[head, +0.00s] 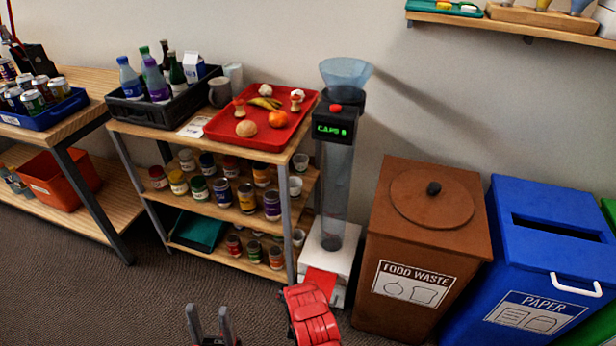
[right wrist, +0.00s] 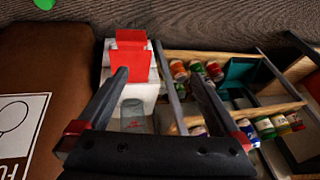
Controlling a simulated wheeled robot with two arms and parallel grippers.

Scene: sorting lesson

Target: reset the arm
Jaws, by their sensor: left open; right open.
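My left gripper (head: 209,320) is at the bottom edge of the head view, in front of the shelf. Its two fingers stand apart with nothing between them. My right gripper (right wrist: 156,76) shows in the right wrist view, its dark fingers spread wide and empty. Beyond them are the white base with a red flap and the shelf with jars. I cannot make out the right gripper's fingers in the head view; a red part of my own arm shows at the bottom.
A shelf cart holds a red tray (head: 222,135) of food and a black crate (head: 131,113) of bottles. The cap counter (head: 338,170), brown food waste bin (head: 378,235) and blue paper bin (head: 547,200) stand to its right. Carpet (head: 120,300) is clear at lower left.

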